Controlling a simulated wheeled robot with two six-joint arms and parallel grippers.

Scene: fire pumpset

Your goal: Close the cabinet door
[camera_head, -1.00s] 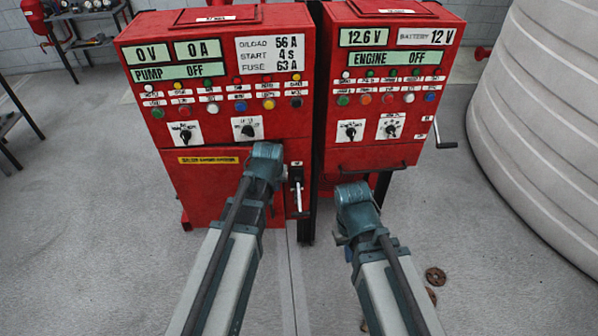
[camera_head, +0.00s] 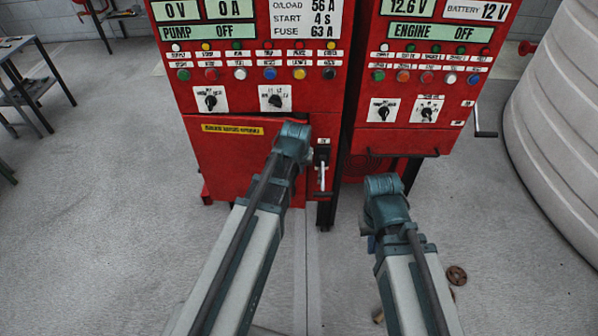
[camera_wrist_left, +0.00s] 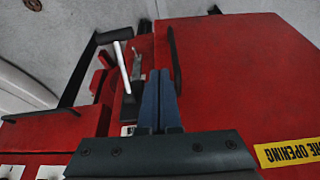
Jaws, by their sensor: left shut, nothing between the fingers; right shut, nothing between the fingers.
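The cabinet door (camera_head: 240,165) is the red lower panel of the left cabinet, with a yellow label (camera_head: 232,129) at its top. In the left wrist view the door (camera_wrist_left: 225,80) fills the right side; I cannot tell whether it sits flush with its frame. My left gripper (camera_wrist_left: 160,98) is shut and empty, its fingertips at the door's edge, contact unclear. In the head view the left gripper (camera_head: 292,140) covers part of the door's upper right edge. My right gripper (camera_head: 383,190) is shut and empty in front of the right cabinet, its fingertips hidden.
A lever handle (camera_head: 321,175) stands just right of the door. The right cabinet (camera_head: 415,100) has a crank (camera_head: 485,132) on its side. A ribbed grey tank (camera_head: 555,130) stands at the right. Small brown round parts (camera_head: 456,275) lie on the floor.

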